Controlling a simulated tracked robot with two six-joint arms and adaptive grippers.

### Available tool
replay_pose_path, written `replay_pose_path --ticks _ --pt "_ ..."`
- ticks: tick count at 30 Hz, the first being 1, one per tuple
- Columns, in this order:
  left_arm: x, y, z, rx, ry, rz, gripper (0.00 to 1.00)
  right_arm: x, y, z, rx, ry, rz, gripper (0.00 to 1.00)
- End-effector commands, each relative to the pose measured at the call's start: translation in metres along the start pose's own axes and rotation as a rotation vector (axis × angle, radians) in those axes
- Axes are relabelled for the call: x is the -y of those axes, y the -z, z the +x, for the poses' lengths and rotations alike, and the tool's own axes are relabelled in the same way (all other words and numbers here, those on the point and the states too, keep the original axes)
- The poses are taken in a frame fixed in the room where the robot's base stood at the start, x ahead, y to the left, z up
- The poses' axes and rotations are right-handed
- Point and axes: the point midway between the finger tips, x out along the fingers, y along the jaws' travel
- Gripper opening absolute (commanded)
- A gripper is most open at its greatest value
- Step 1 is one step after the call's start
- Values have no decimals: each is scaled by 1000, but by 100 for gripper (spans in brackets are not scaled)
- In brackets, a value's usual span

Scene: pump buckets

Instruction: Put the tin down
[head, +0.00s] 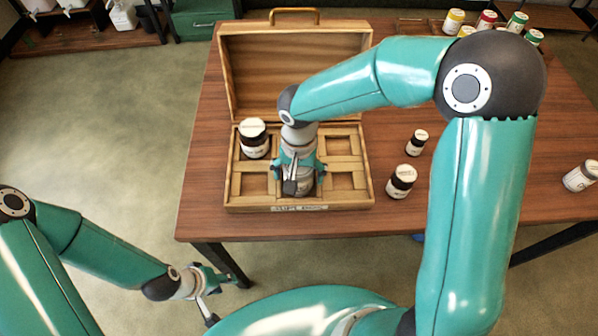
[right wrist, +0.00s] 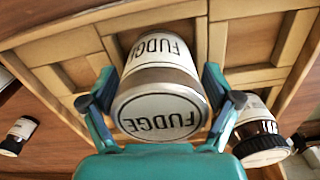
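The tin, labelled FUDGE, shows in the right wrist view (right wrist: 158,108), pale with a brownish band and its lettered lid towards the camera. My right gripper (head: 298,172) reaches down over the front middle of an open wooden box (head: 300,208). Its fingers lie against both sides of the tin in the right wrist view (right wrist: 160,85). In the head view the gripper largely hides the tin. I cannot tell whether its base touches the box floor. My left gripper (head: 213,290) is open and empty, low in front of the table's left corner.
A dark-lidded jar (head: 254,139) stands in the box's back left compartment. The right compartments look empty. Two dark jars (head: 401,181) (head: 416,142) stand right of the box, and a pale jar (head: 580,176) at the table's right edge. Several colour-lidded tins (head: 486,21) stand at the back.

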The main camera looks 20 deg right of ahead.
Motion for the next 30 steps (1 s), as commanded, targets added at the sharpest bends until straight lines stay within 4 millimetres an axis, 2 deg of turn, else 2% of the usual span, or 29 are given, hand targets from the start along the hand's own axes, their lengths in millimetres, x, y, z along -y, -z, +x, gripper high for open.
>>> replay_pose_path --ticks 14,17,30 --pt "-1 0 -2 0 0 0 40 0 0 -7 -2 1 0 96" --pt "-1 0 -2 0 0 0 40 1 1 -20 -5 2 0 96" --pt "-1 0 -4 0 0 0 40 1 0 -103 -3 2 -1 96"
